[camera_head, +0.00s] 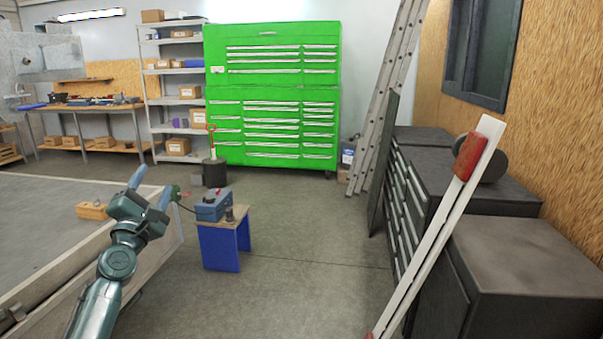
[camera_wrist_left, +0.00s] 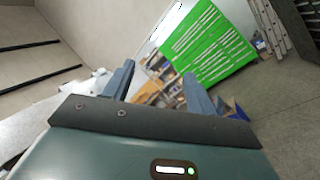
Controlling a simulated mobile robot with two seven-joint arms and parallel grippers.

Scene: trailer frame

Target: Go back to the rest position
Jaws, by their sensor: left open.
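My left gripper (camera_head: 153,187) is open and empty at the left of the head view, raised near the right edge of the trailer frame (camera_head: 60,274). In the left wrist view, the two fingers of the left gripper (camera_wrist_left: 160,80) stand apart with nothing between them. My right gripper is in neither view.
A blue stool (camera_head: 220,254) with a blue box (camera_head: 212,206) on it stands just right of the left gripper. A wooden block (camera_head: 91,211) lies on the trailer. Dark cabinets (camera_head: 525,258) and a leaning white-and-red bar (camera_head: 440,230) are at right. The middle floor is clear.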

